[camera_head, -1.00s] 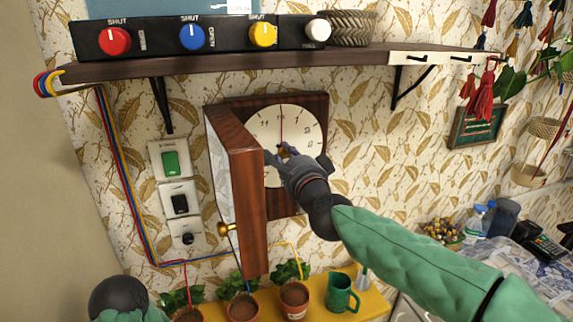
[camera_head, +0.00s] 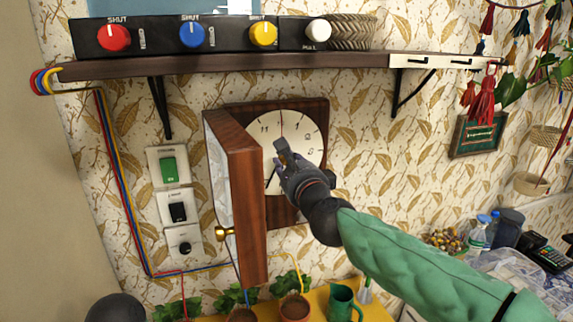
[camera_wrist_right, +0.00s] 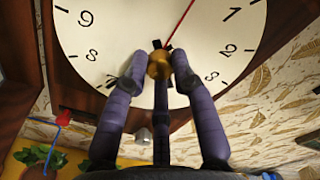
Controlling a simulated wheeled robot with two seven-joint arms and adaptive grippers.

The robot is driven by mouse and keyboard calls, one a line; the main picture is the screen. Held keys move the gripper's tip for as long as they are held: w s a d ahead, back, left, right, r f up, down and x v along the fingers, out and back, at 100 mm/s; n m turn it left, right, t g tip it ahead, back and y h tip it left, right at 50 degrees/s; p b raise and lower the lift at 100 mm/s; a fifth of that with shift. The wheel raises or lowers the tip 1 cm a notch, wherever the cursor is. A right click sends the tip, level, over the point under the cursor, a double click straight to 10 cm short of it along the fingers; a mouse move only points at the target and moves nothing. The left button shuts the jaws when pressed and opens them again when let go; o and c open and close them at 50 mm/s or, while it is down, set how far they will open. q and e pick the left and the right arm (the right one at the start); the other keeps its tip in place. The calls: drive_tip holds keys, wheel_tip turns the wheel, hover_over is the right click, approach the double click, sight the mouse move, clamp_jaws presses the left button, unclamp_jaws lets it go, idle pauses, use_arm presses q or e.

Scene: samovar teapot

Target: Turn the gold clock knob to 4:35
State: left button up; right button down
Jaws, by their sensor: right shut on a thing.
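The round cream clock face (camera_head: 305,130) sits in a dark wooden case on the wall. Its gold knob (camera_wrist_right: 158,66) is at the centre of the dial in the right wrist view. My right gripper (camera_head: 283,152) is at the dial's centre; its purple-grey fingers (camera_wrist_right: 159,78) are closed around the knob. A thin red hand (camera_wrist_right: 180,23) points up and slightly right. A dark hand shows at the lower left of the dial in the head view. The fingers hide the knob there and much of the black hands. My left gripper is out of view.
The clock's wooden door (camera_head: 243,205) stands open towards me, just left of my right gripper. A shelf (camera_head: 230,64) with a knobbed control box is above.

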drive_tip(key=shift+d+r, duration=0.1)
drive_tip(key=shift+d, duration=0.15)
drive_tip(key=c, duration=1.2)
unclamp_jaws()
drive_tip(key=shift+o, duration=0.9)
drive_tip(key=shift+w+d, duration=0.1)
drive_tip(key=v, duration=1.2)
